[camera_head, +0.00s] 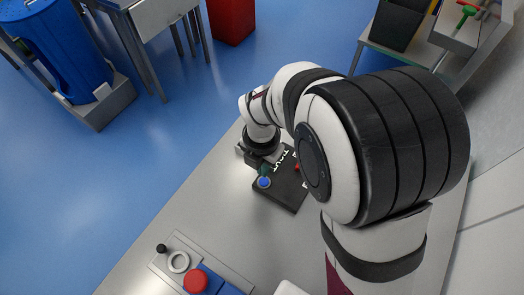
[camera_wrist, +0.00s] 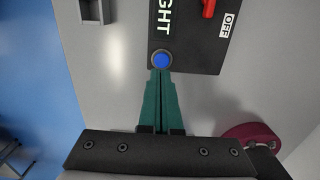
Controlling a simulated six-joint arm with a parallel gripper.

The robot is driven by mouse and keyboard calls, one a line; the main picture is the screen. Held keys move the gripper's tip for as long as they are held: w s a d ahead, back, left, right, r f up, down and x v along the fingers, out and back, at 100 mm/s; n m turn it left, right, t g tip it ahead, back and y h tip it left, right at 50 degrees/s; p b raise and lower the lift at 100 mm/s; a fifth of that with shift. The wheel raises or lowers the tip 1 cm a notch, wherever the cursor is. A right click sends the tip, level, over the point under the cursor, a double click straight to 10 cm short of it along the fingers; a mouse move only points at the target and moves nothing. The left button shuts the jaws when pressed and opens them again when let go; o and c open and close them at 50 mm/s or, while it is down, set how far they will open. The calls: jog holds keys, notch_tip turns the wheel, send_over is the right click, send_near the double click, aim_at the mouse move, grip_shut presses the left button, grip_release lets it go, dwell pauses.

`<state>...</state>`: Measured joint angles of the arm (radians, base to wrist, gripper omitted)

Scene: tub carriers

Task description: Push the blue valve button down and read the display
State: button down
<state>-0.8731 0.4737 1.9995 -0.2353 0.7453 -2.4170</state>
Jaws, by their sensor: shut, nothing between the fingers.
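The blue valve button (camera_head: 264,182) is a small round blue cap in a pale ring, on a dark panel (camera_head: 284,196) on the bench. It also shows in the wrist view (camera_wrist: 162,60), at the panel's near edge. My gripper (camera_wrist: 160,73) has two green fingers, pressed together and empty. Their tips are right beside the button in the picture; I cannot tell whether they touch it. In the head view, the gripper (camera_head: 264,173) is at the button's far side. White letters on the panel end in "GHT". I see no display; my arm hides part of the panel.
The panel carries a red lever (camera_wrist: 209,8) and an "OFF" label (camera_wrist: 226,26). A maroon round thing (camera_wrist: 250,135) lies at right in the wrist view. A plate with a white ring (camera_head: 179,262) and red knob (camera_head: 196,281) is at the bench's near end. Bare bench separates them.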

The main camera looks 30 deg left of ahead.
aim_at(262, 182)
notch_tip(262, 182, up, 9)
jog(key=shift+f, duration=0.2)
jog(key=shift+s, duration=0.1)
dwell(0.5)
jog(key=d+r+m, duration=0.2)
jog(key=d+m, duration=0.5)
jog(key=m, duration=0.1)
jog(key=d+r+m, duration=0.3)
jog(key=d+m, duration=0.4)
jog(key=m, duration=0.1)
jog(key=s+d+m+y, duration=0.1)
jog(key=s+d+m, duration=0.4)
jog(key=m, duration=0.7)
jog(key=s+d+m, duration=0.5)
jog(key=s+m, duration=0.1)
jog(key=m, duration=0.7)
jog(key=shift+d+f+g+y, duration=0.15)
jog(key=shift+f+g+y, duration=0.15)
jog(key=shift+y, duration=0.1)
